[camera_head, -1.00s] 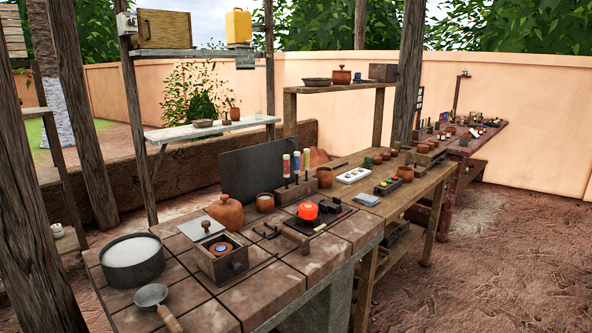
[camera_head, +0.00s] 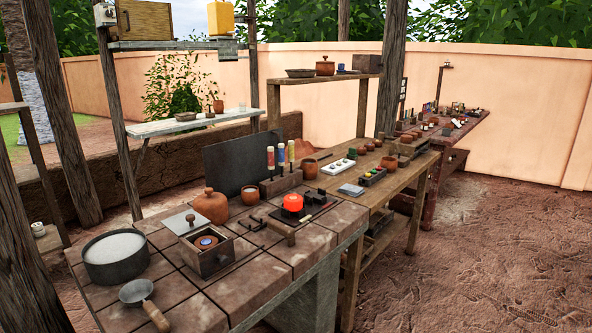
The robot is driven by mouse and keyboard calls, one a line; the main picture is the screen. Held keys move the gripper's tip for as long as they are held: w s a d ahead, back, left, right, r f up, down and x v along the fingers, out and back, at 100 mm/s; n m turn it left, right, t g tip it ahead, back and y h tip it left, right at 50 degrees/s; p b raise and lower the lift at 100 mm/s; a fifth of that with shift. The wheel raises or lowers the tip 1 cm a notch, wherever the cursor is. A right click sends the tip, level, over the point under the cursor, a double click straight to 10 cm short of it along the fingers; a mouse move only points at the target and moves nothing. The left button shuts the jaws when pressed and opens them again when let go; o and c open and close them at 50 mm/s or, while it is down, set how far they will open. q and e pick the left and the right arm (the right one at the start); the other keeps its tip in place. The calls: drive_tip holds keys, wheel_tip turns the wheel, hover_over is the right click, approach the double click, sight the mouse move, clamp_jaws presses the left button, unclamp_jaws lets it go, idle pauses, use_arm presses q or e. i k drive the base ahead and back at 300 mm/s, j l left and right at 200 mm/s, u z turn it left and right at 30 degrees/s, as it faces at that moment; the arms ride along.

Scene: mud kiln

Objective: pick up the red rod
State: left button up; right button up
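No rod can be made out for certain as the red rod. A short upright red-and-cream handle (camera_head: 270,158) stands in a wooden block (camera_head: 281,183) on the tiled table, beside a yellow and a blue one. Small thin upright sticks, some reddish, show on the far bench (camera_head: 473,125), too small to tell apart. Neither of my grippers is in view.
The tiled table (camera_head: 237,293) holds a grey bowl (camera_head: 116,268), a ladle (camera_head: 136,291), a wooden box (camera_head: 206,258), a clay pot (camera_head: 211,207) and a glowing orange piece (camera_head: 293,202). A wooden bench (camera_head: 402,190) adjoins it. The dirt floor (camera_head: 480,255) at right is largely clear.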

sight(271, 163)
drive_tip(key=i+l, duration=0.4)
drive_tip(key=l, duration=0.15)
drive_tip(key=i+l+u, duration=0.1)
drive_tip(key=i+l, duration=0.75)
drive_tip(key=l, duration=0.2)
